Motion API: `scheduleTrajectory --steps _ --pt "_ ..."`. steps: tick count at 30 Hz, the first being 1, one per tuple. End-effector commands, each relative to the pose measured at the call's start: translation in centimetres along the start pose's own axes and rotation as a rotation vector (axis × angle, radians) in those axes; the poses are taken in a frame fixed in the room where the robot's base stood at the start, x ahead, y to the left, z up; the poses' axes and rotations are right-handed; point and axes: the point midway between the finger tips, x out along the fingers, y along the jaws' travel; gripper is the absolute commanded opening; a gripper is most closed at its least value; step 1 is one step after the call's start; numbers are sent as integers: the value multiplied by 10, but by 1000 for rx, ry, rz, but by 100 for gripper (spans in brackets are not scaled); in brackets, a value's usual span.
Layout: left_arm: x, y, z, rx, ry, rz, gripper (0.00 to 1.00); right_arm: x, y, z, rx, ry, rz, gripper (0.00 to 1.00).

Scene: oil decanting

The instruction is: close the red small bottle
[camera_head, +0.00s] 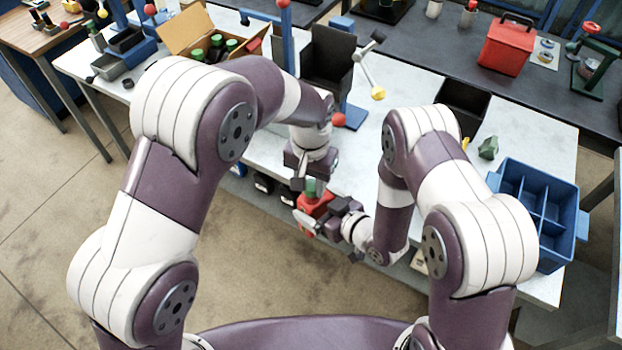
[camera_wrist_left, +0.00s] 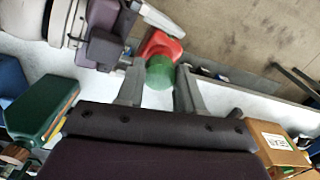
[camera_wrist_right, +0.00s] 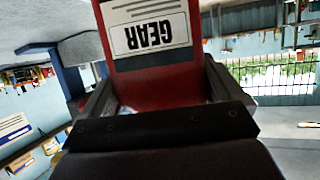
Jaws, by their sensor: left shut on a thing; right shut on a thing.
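The small red bottle (camera_head: 312,204) is held above the front edge of the white table. My right gripper (camera_head: 326,209) is shut on its body. In the right wrist view the bottle (camera_wrist_right: 150,75) fills the jaws, its white label reading "GEAR" upside down. A green cap (camera_head: 314,187) is at the bottle's mouth. My left gripper (camera_head: 309,186) comes from above and is shut on the cap. In the left wrist view the cap (camera_wrist_left: 160,72) sits between the fingertips, against the red bottle (camera_wrist_left: 164,47). The thread is hidden, so I cannot tell how tightly it sits.
A blue divided crate (camera_head: 541,207) stands at the table's right. An open cardboard box (camera_head: 185,31) with green-capped bottles is at the back left. A black bin (camera_head: 328,58) stands behind my left gripper. A red container (camera_head: 505,46) is on the far dark bench.

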Motion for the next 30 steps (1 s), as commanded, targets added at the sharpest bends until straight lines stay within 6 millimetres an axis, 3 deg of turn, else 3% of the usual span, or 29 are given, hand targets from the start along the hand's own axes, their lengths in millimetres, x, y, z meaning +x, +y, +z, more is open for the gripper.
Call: scheduleTrajectory --steps 24,25,28,30 --pt "12 0 0 0 -1 0 9 0 0 -1 -1 3 0 39" --pt "11 0 0 1 0 0 9 0 0 -1 -1 3 0 8" --pt "11 0 0 74 -1 0 9 0 0 -1 -1 3 0 8" --pt "12 -1 0 234 -1 0 9 0 0 -1 -1 3 0 8"
